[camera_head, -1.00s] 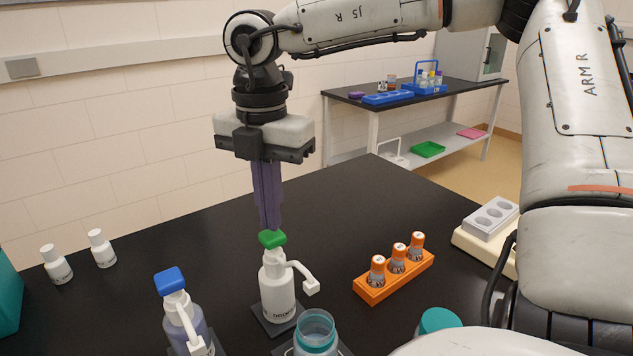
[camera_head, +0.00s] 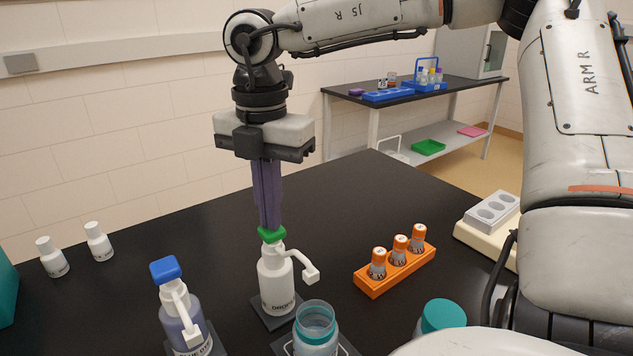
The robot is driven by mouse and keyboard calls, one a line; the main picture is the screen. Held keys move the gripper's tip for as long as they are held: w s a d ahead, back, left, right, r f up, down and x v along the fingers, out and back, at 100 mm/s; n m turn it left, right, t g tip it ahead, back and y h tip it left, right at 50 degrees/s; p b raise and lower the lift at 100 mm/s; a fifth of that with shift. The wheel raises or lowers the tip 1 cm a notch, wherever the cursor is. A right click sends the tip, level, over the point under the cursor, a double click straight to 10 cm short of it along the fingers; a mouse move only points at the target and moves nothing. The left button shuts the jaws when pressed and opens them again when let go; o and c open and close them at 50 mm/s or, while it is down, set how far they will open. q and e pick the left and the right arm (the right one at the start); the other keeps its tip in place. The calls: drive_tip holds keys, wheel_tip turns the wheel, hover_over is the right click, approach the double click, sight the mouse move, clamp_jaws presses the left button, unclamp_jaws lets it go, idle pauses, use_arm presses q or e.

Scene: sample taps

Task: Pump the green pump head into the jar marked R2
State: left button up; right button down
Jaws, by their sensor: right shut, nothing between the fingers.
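The green pump head (camera_head: 271,234) tops a white pump bottle (camera_head: 276,284) standing on a dark square pad. Its white spout (camera_head: 309,273) points right and toward me, in the direction of an open clear jar with a teal rim (camera_head: 315,325). No R2 mark can be read on this jar. My right gripper (camera_head: 270,226) points straight down, shut and empty, with its purple fingertips at the top of the green head; it looks like contact, but a small gap cannot be ruled out. My left gripper is not in view.
A blue-headed pump bottle (camera_head: 183,315) stands to the left. An orange rack (camera_head: 396,271) with orange-capped vials is to the right, and a teal lid (camera_head: 441,315) at front right. Two small white bottles (camera_head: 99,241) stand at far left. The table behind the pumps is clear.

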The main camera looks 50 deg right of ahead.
drive_tip(key=shift+f, duration=0.35)
drive_tip(key=shift+r, duration=0.15)
drive_tip(key=shift+r, duration=0.1)
drive_tip(key=shift+r+p, duration=0.75)
drive_tip(key=shift+r, duration=0.35)
